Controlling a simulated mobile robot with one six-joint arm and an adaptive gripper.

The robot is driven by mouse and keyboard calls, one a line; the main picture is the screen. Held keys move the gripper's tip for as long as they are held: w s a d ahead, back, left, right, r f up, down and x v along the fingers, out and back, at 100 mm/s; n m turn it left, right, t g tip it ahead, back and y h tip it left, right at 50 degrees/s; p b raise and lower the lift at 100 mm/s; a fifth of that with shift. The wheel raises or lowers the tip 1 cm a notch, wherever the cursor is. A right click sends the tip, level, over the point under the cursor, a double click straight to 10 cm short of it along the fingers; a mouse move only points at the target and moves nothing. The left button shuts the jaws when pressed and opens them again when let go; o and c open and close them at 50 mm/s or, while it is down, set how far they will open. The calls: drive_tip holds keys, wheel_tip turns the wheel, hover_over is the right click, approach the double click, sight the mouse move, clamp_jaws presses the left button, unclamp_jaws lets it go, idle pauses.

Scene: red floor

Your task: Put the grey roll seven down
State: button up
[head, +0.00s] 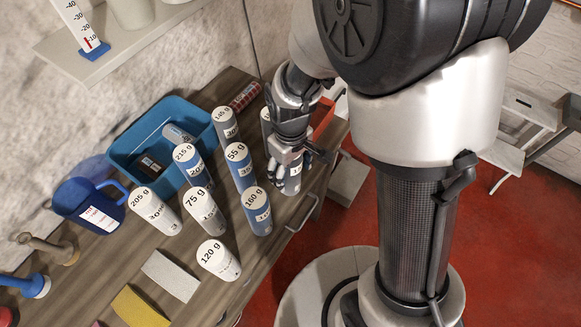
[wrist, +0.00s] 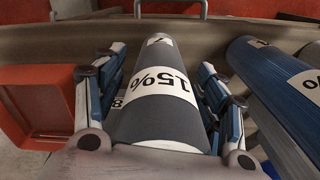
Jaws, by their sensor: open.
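A grey roll (wrist: 158,120) with a white "15%" label and a "7" near its far end lies between the fingers of my gripper (wrist: 158,75) in the wrist view. The fingers are open, one on each side of it; whether they touch it is unclear. In the head view my gripper (head: 291,152) is over the bench near its front edge, and the roll (head: 292,183) shows upright just below it. The roll's top is hidden by the gripper. I cannot tell if its base rests on the bench.
Several labelled rolls stand on the wooden bench (head: 113,263), among them a blue "160 g" roll (head: 257,220) and a dark grey "145 g" roll (head: 226,125). A blue bin (head: 120,150) and blue mug (head: 75,198) are at left. A red bin (head: 323,116) is behind my gripper.

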wheel_tip(320, 180, up, 12)
drive_tip(key=p, duration=0.4)
drive_tip(key=shift+r, duration=0.2)
drive_tip(key=shift+d+r, duration=0.15)
drive_tip(key=shift+r, duration=0.1)
drive_tip(key=s+d+r+m+t, duration=0.4)
drive_tip(key=s+d+r+m, duration=0.3)
drive_tip(key=s+d+r, duration=0.3)
drive_tip(key=s+r, duration=0.3)
drive_tip(key=shift+s+d+r+m+t, duration=0.3)
drive_tip(key=shift+m, duration=0.1)
drive_tip(key=shift+f, duration=0.25)
